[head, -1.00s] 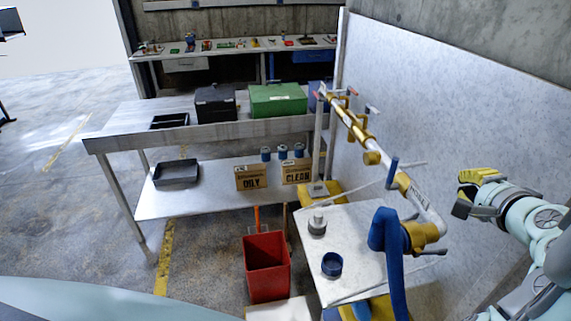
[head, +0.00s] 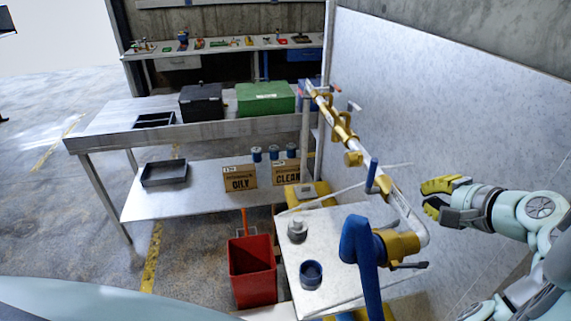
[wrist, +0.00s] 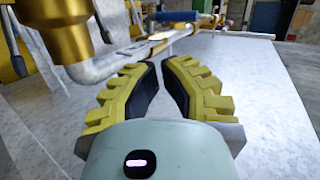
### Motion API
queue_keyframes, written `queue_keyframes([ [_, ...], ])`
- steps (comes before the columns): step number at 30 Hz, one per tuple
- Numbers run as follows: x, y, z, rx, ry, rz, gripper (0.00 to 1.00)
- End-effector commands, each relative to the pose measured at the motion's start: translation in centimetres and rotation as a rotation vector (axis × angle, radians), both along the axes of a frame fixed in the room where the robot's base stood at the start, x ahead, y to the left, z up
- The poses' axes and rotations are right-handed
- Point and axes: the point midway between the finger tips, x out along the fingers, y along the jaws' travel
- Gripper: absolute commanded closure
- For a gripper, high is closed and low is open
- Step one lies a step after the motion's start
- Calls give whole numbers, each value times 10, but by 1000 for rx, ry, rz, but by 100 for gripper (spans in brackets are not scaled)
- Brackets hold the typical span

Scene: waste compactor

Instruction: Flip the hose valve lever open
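A yellow valve body (head: 398,243) sits at the near end of the pale pipe, where the blue hose (head: 362,250) hangs. A dark lever (head: 410,266) sticks out to the right from under it, roughly level. In the wrist view, a large yellow fitting (wrist: 62,28) stands at upper left with a dark, slanted lever-like part (wrist: 100,22) beside it. My gripper (head: 432,198) has yellow-ribbed fingers and is right of the pipe, above and right of the lever, apart from it. In the wrist view its fingertips (wrist: 160,64) are a little apart, with nothing between them.
The pipe (head: 405,212) runs back along a pale panel (head: 440,110) and carries a blue upright handle (head: 372,176). A low white table (head: 330,225) holds a blue cup (head: 311,274). A red bin (head: 252,272) stands left of it. Clear space lies between gripper and pipe.

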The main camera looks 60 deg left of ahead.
Motion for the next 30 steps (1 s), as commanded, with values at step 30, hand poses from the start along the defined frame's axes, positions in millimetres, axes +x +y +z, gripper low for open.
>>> queue_keyframes([
  [30, 18, 107, -43, -2, 1, 11, 100],
])
